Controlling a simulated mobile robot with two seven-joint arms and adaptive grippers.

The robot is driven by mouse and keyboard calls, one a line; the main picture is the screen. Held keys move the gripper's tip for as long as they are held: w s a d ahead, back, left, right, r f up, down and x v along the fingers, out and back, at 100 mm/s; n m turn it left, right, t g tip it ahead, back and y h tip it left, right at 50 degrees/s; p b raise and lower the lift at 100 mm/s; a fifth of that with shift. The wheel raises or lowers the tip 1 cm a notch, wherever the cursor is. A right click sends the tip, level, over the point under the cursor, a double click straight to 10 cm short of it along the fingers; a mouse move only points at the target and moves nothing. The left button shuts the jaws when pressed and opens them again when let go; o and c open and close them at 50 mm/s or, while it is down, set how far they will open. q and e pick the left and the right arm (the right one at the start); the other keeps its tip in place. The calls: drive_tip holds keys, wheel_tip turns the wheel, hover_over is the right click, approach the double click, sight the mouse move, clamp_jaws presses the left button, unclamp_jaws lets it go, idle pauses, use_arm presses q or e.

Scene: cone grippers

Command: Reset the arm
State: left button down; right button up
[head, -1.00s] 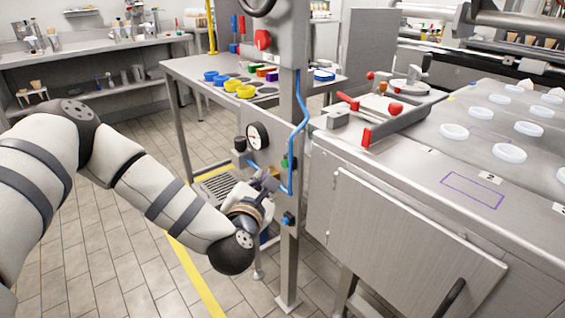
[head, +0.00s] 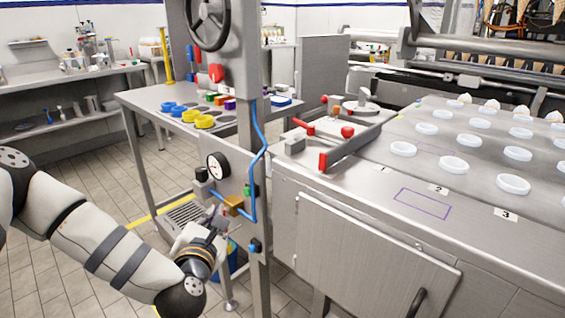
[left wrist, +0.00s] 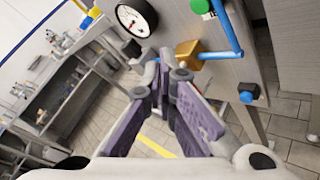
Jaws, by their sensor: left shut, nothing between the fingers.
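My left gripper (head: 217,217) is in front of the grey machine post, low beside the pressure gauge (head: 218,166) and a brass block (head: 233,205). In the left wrist view its purple-padded fingers (left wrist: 165,75) come together at the tips with nothing between them. The gauge (left wrist: 136,18) and the brass block (left wrist: 188,54) lie beyond the fingertips there. Whether the fingers touch the panel I cannot tell. My right gripper is not in view.
A blue pipe (head: 262,150) runs down the post. A steel counter (head: 385,185) with white rings and red-handled levers (head: 347,131) stands right. A table (head: 150,97) with coloured rings stands behind. Tiled floor (head: 70,190) is open on the left.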

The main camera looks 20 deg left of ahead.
use_arm(q)
drive_tip(key=s+d+f+m+g+h+p, duration=0.2)
drive_tip(key=s+d+f+m+g+h, duration=0.55)
drive_tip(key=s+d+f+m, duration=0.85)
drive_tip(key=s+a+f+m+g, duration=0.1)
drive_tip(key=s+a+m+g, duration=0.1)
drive_tip(key=s+m, duration=0.3)
drive_tip(key=s+a+f+m+g, duration=0.1)
drive_tip(key=s+m+g, duration=0.3)
drive_tip(key=s, duration=0.9)
drive_tip(key=s+a+f+m+g+y+p, duration=0.1)
drive_tip(key=s+a+m+g, duration=0.2)
drive_tip(key=s+m, duration=0.4)
drive_tip(key=s+g, duration=0.1)
drive_tip(key=s, duration=0.1)
drive_tip(key=shift+s+f+m, duration=0.35)
drive_tip(key=shift+f+m, duration=0.05)
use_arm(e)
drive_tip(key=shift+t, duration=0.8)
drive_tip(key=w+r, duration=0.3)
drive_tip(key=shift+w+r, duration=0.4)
use_arm(q)
drive_tip(key=shift+d, duration=0.1)
